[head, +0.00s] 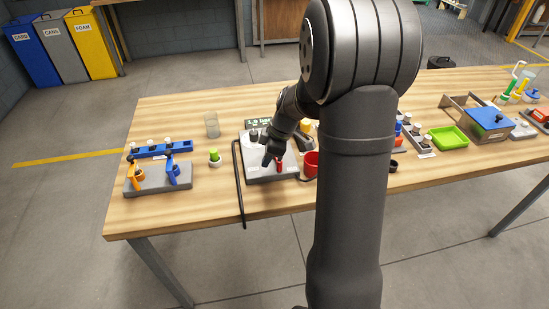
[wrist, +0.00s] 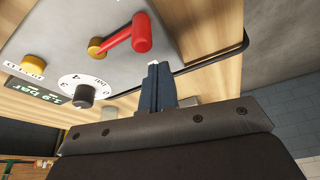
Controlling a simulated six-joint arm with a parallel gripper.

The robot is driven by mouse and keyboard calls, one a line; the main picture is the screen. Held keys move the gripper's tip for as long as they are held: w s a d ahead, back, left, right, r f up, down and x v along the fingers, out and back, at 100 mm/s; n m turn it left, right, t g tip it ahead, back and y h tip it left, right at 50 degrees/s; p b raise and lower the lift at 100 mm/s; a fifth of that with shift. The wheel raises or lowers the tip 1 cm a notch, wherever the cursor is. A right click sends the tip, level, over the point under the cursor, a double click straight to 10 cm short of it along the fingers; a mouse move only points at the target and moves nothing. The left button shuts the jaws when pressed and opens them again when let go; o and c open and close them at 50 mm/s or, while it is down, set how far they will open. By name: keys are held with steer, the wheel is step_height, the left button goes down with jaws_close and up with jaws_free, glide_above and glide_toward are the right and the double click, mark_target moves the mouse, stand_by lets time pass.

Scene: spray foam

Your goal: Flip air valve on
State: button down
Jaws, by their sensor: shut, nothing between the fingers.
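The air valve's red lever (wrist: 130,33) sits on a brass pivot on a grey panel (wrist: 185,20) in the wrist view. Its bent red end points up at the picture's top, and the brass end is to the left. In the head view, the red lever (head: 280,165) shows at the front of the grey panel (head: 258,173). My gripper (head: 267,162) is low over the panel, just left of the lever. In the wrist view, my gripper (wrist: 158,68) is shut and empty, its blue-black fingertips close beside the lever; I cannot tell whether they touch.
The panel also carries a black dial knob (wrist: 84,95), a brass knob (wrist: 33,62) and a pressure display (wrist: 40,91). A black hose (head: 240,190) runs along its left side. A red cup (head: 311,160) stands close on the right.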

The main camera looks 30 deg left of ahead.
steer(key=shift+s+a+r, duration=0.15)
steer(key=shift+s+a, duration=0.45)
steer(key=shift+a, duration=0.2)
steer(key=v, duration=1)
steer(key=shift+w, duration=0.25)
steer(key=shift+d, duration=0.1)
